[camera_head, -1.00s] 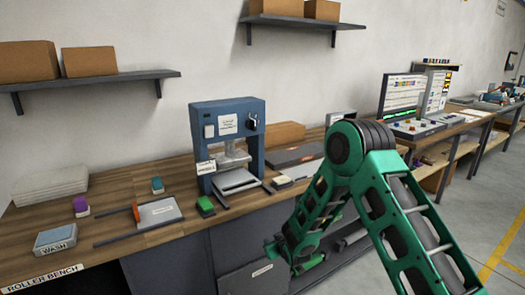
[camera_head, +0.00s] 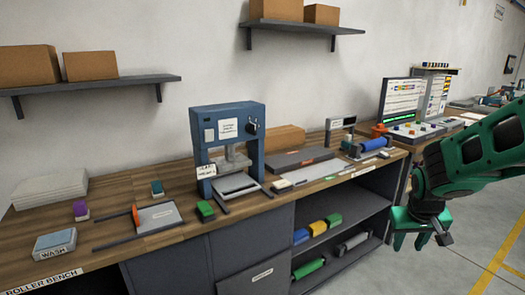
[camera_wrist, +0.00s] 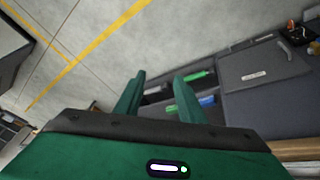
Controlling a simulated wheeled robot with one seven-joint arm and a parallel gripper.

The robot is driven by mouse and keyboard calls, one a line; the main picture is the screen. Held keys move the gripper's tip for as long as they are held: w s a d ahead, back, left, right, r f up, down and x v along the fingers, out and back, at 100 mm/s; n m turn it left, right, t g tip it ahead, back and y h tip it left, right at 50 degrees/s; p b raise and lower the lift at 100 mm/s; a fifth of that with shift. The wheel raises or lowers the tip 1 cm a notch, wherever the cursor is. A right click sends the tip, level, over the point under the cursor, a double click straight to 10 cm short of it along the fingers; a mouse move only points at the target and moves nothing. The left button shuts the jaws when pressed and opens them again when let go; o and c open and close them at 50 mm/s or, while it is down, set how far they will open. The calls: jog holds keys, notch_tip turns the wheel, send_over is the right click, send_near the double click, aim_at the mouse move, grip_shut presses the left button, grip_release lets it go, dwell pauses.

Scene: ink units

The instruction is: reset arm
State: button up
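My green gripper (camera_head: 412,241) hangs at the right of the head view, fingers pointing down, in front of the bench's right end and clear of it. In the wrist view the gripper (camera_wrist: 158,84) shows two green fingers spread apart with nothing between them, so it is open and empty. My green forearm enters from the right edge of the head view. The rest of the arm is out of view.
The wooden bench (camera_head: 120,192) carries a blue press (camera_head: 228,125), a green block (camera_head: 205,210) and a blue roller (camera_head: 373,144). The open shelves below hold several coloured rollers, including a yellow one (camera_head: 317,228). The floor (camera_head: 420,275) under my gripper is clear.

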jog(key=s+r+m+g+y, duration=0.1)
jog(key=s+r+m+g, duration=0.1)
jog(key=s, duration=1.1)
jog(key=s+r+m+g+y, duration=0.1)
jog(key=s+r+m+g, duration=0.1)
jog(key=s, duration=1.2)
jog(key=shift+d+r+m+y, duration=0.3)
jog(key=shift+d+r, duration=0.05)
jog(key=shift+d, duration=0.1)
jog(key=shift+w+f, duration=0.25)
jog(key=shift+w, duration=0.4)
